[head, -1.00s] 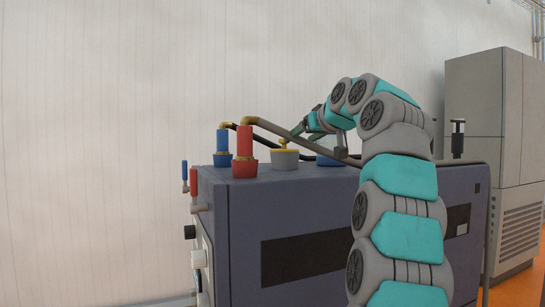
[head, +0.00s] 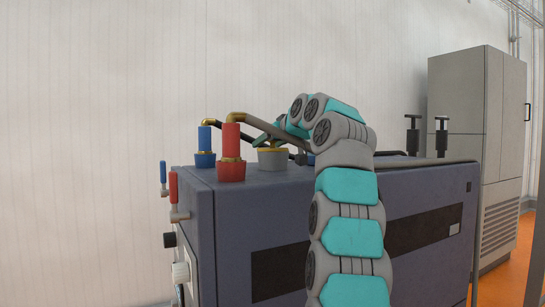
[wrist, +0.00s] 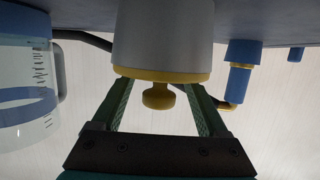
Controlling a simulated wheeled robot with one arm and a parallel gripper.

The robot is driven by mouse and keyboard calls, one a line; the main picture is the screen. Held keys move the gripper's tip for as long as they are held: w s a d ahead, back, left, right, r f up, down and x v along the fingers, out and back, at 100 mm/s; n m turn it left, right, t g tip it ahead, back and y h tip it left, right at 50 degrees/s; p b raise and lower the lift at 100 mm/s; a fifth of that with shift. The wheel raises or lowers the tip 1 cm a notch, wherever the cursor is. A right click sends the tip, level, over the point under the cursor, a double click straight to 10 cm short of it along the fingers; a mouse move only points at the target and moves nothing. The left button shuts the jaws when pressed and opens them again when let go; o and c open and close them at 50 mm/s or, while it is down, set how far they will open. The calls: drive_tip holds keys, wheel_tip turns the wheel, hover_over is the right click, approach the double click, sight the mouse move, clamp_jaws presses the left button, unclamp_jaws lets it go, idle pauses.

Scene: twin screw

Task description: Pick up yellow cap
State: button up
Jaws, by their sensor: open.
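The yellow cap (wrist: 158,95), a round knob on a wider yellow disc, sits on a grey cylinder (wrist: 163,40) in the wrist view. In the head view the grey cylinder (head: 272,159) stands on top of the machine, and only a little of the yellow cap (head: 270,149) shows below my gripper. My gripper (wrist: 158,86) is open, its green fingers on either side of the cap's knob with visible gaps. The fingertips reach near the disc; I cannot tell whether they touch it. In the head view my arm partly hides the gripper (head: 272,138).
Red (head: 231,150) and blue (head: 204,145) pipe fittings stand left of the cap, with pipes running behind it. The wrist view shows a clear jug (wrist: 25,90) with a blue band at left. A grey cabinet (head: 470,130) stands at the right.

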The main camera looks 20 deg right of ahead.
drive_tip(key=shift+w+f, duration=0.15)
drive_tip(key=shift+w, duration=0.5)
clamp_jaws()
